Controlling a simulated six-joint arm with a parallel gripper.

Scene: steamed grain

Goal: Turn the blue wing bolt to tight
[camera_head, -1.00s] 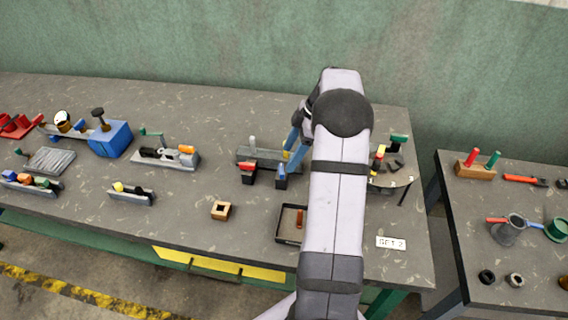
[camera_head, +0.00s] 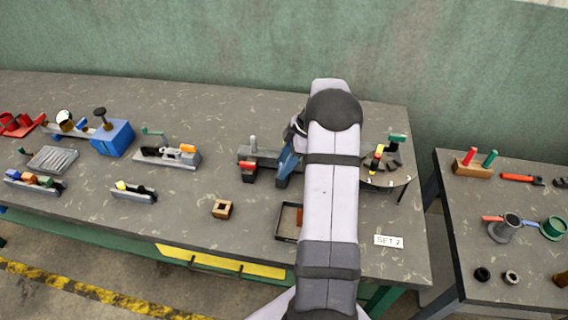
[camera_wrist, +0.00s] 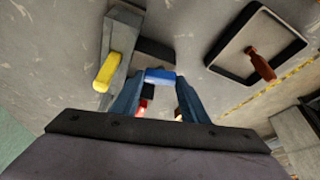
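The blue wing bolt (camera_wrist: 160,76) shows in the wrist view as a short blue bar between the far ends of my two blue fingers. My gripper (camera_wrist: 161,82) has its fingers apart, one at each end of the bar; whether they touch it I cannot tell. A dark block lies below the bar. In the head view my gripper (camera_head: 285,172) covers the blue wing bolt at the front of the grey fixture (camera_head: 268,156). The bolt's turned angle is hard to judge.
A red-topped block (camera_head: 248,171) stands left of my gripper. A yellow handle (camera_wrist: 108,72) is close by in the wrist view. A dark tray (camera_head: 284,232) with a red-brown handle (camera_wrist: 262,64) lies in front. A round stand (camera_head: 388,178) is to the right.

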